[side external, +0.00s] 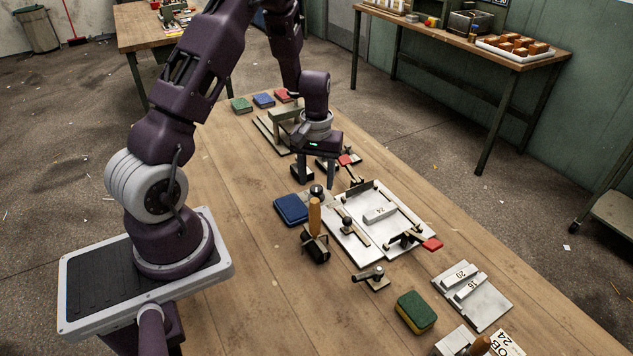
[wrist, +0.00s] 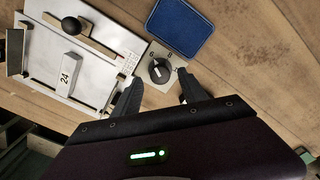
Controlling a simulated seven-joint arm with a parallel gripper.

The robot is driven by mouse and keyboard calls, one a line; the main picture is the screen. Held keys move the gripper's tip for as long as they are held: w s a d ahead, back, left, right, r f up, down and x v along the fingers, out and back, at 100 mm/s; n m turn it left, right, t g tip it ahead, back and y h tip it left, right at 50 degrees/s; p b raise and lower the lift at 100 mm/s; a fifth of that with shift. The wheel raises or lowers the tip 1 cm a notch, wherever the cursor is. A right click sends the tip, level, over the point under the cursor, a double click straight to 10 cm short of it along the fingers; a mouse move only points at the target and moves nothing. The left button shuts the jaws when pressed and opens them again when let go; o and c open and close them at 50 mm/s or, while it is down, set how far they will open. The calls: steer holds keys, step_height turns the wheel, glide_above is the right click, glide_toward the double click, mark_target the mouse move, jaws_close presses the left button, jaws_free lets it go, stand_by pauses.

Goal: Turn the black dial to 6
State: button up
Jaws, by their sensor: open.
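The black dial (wrist: 160,71) sits on a small light plate between the white feeder board (wrist: 104,62) and the blue pad (wrist: 181,27). The dial also shows in the side view (side external: 317,190), just below my gripper (side external: 316,180). My gripper (wrist: 157,92) is open and empty, pointing down. In the wrist view its fingertips lie to either side of the dial and a little nearer the camera, apart from it.
A block marked 24 (side external: 379,213) lies on the feeder board (side external: 349,243). A wooden-handled tool (side external: 314,218) stands beside the blue pad (side external: 291,209). A red-tipped clamp (side external: 430,244) sits at the board's right edge. A green and yellow sponge (side external: 416,312) lies nearer the front.

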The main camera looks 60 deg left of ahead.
mark_target(316, 188)
step_height(316, 188, up, 5)
steer(key=shift+r, duration=0.2)
steer(key=s+d+r+m+t, duration=0.35)
steer(key=d+r, duration=0.75)
steer(key=r, duration=0.4)
steer(key=s+d+r+m+t, duration=0.1)
steer(key=s+d+r+m, duration=0.1)
steer(key=s, duration=0.6)
steer(key=s+d+r+m+t, duration=0.1)
steer(key=s+d+r+m, duration=0.2)
steer(key=s, duration=0.5)
steer(key=shift+d+r+m, duration=0.35)
steer(key=shift+d+r, duration=0.35)
steer(key=shift+d, duration=0.55)
